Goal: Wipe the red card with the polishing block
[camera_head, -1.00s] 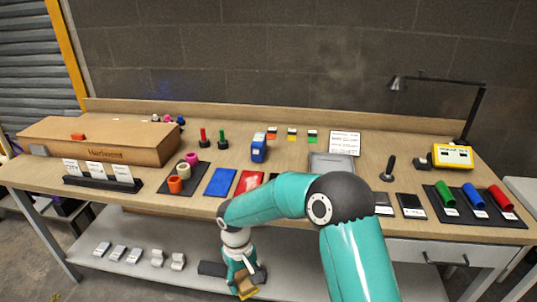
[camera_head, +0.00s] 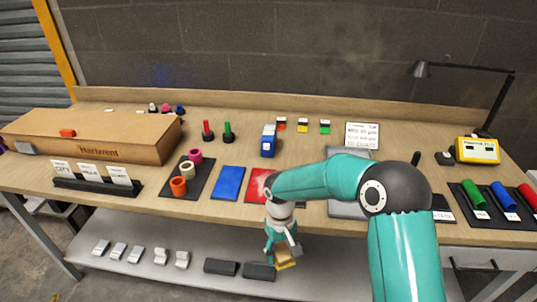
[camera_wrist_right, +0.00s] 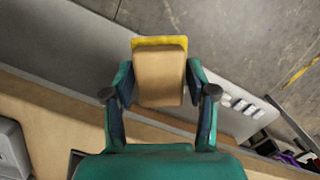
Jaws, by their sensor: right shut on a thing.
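The red card (camera_head: 257,184) lies on the table just right of the blue card (camera_head: 228,183). Its right part is hidden behind my right arm, and pale marks show on it. My right gripper (camera_head: 281,257) is in front of the table's front edge. It is shut on the polishing block (camera_wrist_right: 160,78), a tan block with a yellow face that also shows low in the head view (camera_head: 287,264). In the wrist view the fingers grip the block from both sides, and the block is apart from the card. My left gripper is not in view.
Orange, cream and pink rings (camera_head: 180,186) stand on a dark mat left of the cards. A blue box (camera_head: 268,146) and red and green posts stand behind. A grey tray (camera_head: 340,208) is partly behind my arm. A lower shelf (camera_head: 210,247) holds several grey and dark blocks.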

